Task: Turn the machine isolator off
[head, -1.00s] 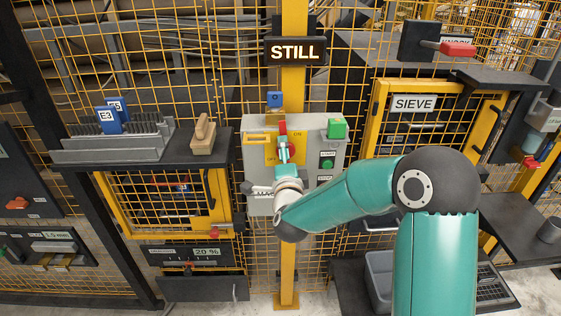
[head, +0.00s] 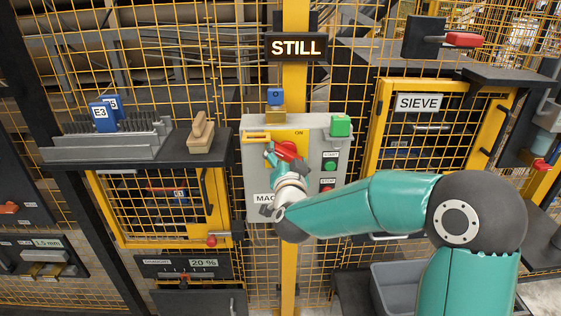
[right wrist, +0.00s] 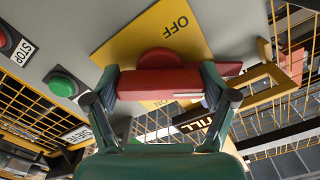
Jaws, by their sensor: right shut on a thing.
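The machine isolator is a red handle (head: 287,150) on a yellow plate (head: 291,135), on the front of a grey control box (head: 313,133). ON shows at the plate's upper right in the head view. In the right wrist view, the red handle (right wrist: 158,84) lies across the picture, and OFF reads upside down on the yellow plate (right wrist: 130,45) beyond it. My right gripper (right wrist: 160,92) is shut on the handle, one finger at each side. In the head view, my right gripper (head: 272,156) partly covers the handle. My left gripper is out of view.
START (head: 329,165) and STOP (head: 327,189) buttons sit right of the isolator. A lit sign reads STILL (head: 296,48). A dark shelf (head: 150,157) stands left; yellow mesh surrounds the box.

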